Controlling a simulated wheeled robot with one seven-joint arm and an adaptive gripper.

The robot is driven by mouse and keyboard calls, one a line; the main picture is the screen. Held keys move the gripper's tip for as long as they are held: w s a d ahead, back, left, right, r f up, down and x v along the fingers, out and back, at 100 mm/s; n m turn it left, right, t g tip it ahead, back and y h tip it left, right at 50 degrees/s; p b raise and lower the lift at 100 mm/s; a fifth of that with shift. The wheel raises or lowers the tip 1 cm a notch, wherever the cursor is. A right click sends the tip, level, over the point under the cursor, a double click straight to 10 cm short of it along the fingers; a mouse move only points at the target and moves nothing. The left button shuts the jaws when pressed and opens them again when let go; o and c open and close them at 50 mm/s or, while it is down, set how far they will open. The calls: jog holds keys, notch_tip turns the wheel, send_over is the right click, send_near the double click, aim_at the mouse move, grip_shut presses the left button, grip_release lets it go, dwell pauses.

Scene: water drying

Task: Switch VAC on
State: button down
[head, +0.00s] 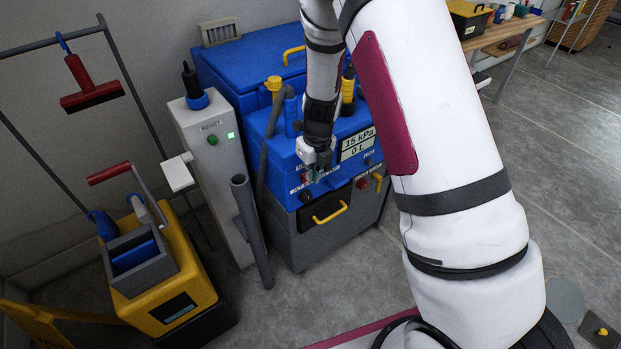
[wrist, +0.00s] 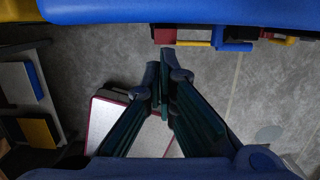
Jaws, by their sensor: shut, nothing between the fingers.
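The blue machine (head: 290,128) stands against the wall in the head view. Its display (head: 357,143) reads 15 kPa and 0 L. My gripper (head: 320,170) is at the machine's front panel, close to a small red control (head: 304,177); I cannot tell whether it touches it. The panel labels are too small to read, so I cannot tell which control is VAC. In the wrist view my gripper (wrist: 160,72) has its fingertips together with nothing between them. The machine's blue edge (wrist: 180,12) crosses the top, with a red part (wrist: 164,36) just beyond the fingertips.
A grey cabinet (head: 208,155) with a lit green light stands left of the machine, with a grey hose (head: 250,225) in front. A yellow cart (head: 170,285) is further left. A wooden bench (head: 500,32) is at back right. The floor on the right is mostly clear.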

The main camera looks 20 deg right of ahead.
notch_tip(320, 180, up, 9)
jog(key=s, duration=0.1)
jog(key=shift+s+d, duration=0.2)
jog(key=shift+r, duration=0.1)
jog(key=s+a+r+n+y+p, duration=0.1)
jog(key=s+r+n, duration=0.6)
jog(key=r+n, duration=0.15)
jog(key=s+a+r+n+p, duration=0.1)
jog(key=s+r+n, duration=0.65)
jog(key=r, duration=0.25)
jog(key=s+d+r+n+t, duration=0.1)
jog(key=s+r+n, duration=0.2)
jog(key=s+n, duration=0.5)
jog(key=s+d+r+n+t+h+p, duration=0.1)
jog(key=s+r+n, duration=0.2)
jog(key=s+n, duration=0.5)
jog(key=shift+s+d+r+h, duration=0.15)
jog(key=shift+s+d+h, duration=0.1)
jog(key=shift+d+h, duration=0.1)
